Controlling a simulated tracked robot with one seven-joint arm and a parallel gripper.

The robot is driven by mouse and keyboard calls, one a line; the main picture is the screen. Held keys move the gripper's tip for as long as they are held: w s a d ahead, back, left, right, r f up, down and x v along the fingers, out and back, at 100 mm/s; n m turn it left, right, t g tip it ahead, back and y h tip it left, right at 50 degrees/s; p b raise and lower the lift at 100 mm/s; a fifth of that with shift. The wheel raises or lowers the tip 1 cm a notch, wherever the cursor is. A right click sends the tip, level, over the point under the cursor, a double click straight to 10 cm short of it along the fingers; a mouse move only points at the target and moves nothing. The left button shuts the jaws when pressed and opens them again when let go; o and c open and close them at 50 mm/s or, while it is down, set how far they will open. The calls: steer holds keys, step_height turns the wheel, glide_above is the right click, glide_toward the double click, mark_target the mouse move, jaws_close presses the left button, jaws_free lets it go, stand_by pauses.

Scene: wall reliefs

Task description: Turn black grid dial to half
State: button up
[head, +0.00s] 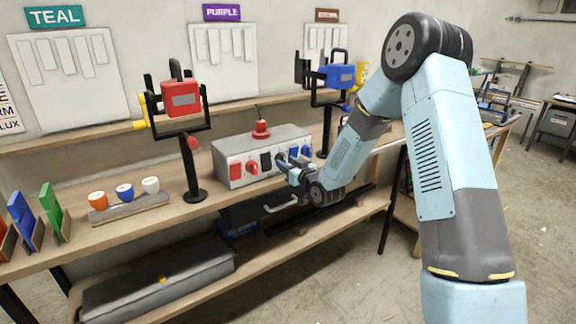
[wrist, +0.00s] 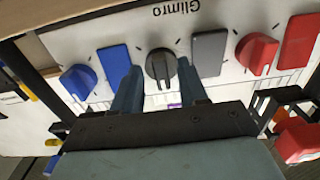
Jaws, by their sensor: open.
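The black dial (wrist: 160,64) is on the white panel (wrist: 222,28) of the control box in the wrist view, which shows the panel upside down. Its raised grip ridge runs nearly vertical in that picture, with tick marks around it. My gripper (wrist: 160,78) is open, with one blue finger on each side of the dial's lower part; I cannot tell whether they touch it. In the head view my gripper (head: 286,164) is at the front of the grey control box (head: 262,142) and hides the black dial.
A blue dial (wrist: 78,82) and blue plate (wrist: 114,66) are left of the black dial; a black plate (wrist: 208,54), red dial (wrist: 257,53) and red plate (wrist: 298,42) are right. A red-headed stand (head: 182,98) and a blue-headed stand (head: 337,76) flank the box on the workbench.

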steer(key=shift+s, duration=0.1)
steer(key=v, duration=1.3)
steer(key=shift+s+d, duration=0.2)
steer(key=shift+d, duration=0.05)
steer(key=s+d+r+m+g+h, duration=0.1)
steer(key=s+d+r+g+h, duration=0.1)
steer(key=s+d+r+h, duration=0.35)
steer(key=s+d+r+m+g+h, duration=0.2)
steer(key=d+r+h, duration=0.1)
steer(key=d+r, duration=0.4)
steer(key=s+d+r+m+g, duration=0.1)
steer(key=s+r, duration=0.1)
steer(key=s, duration=0.6)
steer(key=s+d+r+m+g+h, duration=0.1)
steer(key=s+r+g, duration=0.1)
steer(key=s, duration=0.7)
steer(key=s+d+r+m+g, duration=0.1)
steer(key=s+r+g, duration=0.1)
steer(key=s, duration=0.7)
steer(key=shift+d+r+m, duration=0.35)
steer(key=shift+r+m, duration=0.05)
steer(key=shift+r, duration=0.5)
steer(key=shift+h, duration=0.25)
